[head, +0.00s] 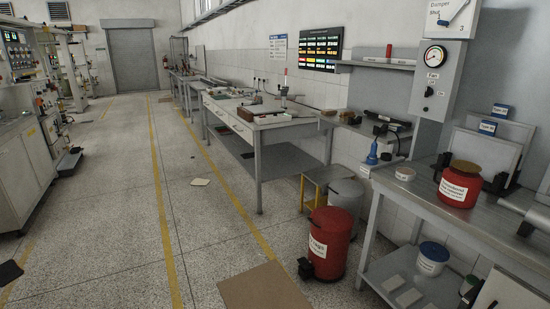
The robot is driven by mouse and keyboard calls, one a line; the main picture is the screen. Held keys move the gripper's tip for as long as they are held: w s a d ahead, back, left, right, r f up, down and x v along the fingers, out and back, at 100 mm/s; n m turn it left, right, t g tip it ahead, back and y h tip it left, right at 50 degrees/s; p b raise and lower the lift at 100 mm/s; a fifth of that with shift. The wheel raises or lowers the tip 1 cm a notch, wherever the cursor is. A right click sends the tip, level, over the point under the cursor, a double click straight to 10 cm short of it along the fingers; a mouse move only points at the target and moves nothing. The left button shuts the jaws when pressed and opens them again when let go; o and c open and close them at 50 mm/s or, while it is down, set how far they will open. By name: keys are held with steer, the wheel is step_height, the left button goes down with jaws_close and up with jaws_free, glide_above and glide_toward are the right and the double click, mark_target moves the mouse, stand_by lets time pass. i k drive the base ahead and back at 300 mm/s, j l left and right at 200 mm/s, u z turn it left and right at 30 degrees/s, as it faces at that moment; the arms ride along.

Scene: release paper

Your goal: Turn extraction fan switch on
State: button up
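A grey panel (456,75) stands at the upper right, above the bench. It carries a round dial gauge (435,56) with small labels (433,76) below it that I cannot read surely; one seems to say "Fan". Under them is a small black rotary switch (429,91), the likely fan switch. Its position is too small to tell. Above the gauge is a white damper box (462,20) marked "Damper Shut", with a blue-tipped lever at the top edge of the view. My gripper is not in view.
A bench (440,208) runs below the panel, with a red labelled pot (460,185) on it. A red bin (328,243), a grey bin, a step stool (325,180) and a brown mat (264,288) are in front. The aisle (135,200) at left is mostly clear.

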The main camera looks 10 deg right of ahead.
mark_target(429, 91)
steer(key=i, duration=2.05)
